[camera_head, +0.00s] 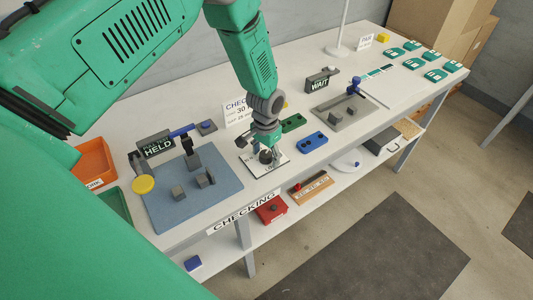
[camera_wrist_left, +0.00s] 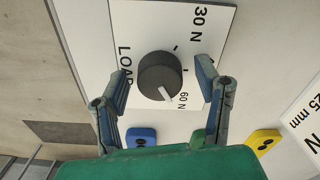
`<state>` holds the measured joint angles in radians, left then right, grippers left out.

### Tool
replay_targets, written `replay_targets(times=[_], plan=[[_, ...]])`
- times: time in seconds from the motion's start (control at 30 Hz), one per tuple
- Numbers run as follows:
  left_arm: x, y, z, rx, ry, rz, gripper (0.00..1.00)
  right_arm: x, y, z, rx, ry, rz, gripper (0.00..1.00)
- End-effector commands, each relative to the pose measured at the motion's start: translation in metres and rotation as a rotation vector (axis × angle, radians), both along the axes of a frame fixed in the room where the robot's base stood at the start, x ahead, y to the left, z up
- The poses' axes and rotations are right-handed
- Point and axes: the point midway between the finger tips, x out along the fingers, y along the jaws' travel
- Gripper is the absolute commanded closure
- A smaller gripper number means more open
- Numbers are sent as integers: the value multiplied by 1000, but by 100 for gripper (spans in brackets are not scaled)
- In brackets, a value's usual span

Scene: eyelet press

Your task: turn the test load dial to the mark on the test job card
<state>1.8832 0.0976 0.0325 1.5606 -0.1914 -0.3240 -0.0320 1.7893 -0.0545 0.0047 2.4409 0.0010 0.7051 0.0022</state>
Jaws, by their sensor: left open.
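The test load dial is a dark round knob (camera_wrist_left: 160,75) on a white plate (camera_wrist_left: 140,30), marked LOAD, 30 N and 60 N. Its white pointer faces the lower right in the left wrist view, near the 60 N label and away from 30 N. In the head view the dial (camera_head: 266,157) is partly hidden. My left gripper (camera_head: 267,150) is open directly over it. In the left wrist view its fingers (camera_wrist_left: 162,78) stand on either side of the knob; contact is not clear. The job card (camera_head: 236,111) behind reads CHECK, 30 and 25. My right gripper is not in view.
A blue block (camera_head: 313,142) and a green block (camera_head: 293,122) lie right of the dial. A blue mat (camera_head: 220,205) with grey fixtures lies left. A WAIT sign (camera_head: 320,82) stands farther right. The white table's front edge is close to the dial plate.

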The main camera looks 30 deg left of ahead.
Motion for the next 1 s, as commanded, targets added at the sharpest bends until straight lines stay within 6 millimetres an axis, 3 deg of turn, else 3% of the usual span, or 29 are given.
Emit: replay_targets(times=[0.13, 0.27, 0.67, 1.0], plan=[[0, 0, 0, 0, 0, 0, 46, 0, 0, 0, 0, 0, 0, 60], [0, 0, 1, 0, 0, 0, 91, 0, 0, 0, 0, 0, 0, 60], [0, 0, 1, 1, 0, 46, 91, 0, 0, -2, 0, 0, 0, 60], [0, 1, 0, 2, -1, 279, 91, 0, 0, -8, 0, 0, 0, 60]])
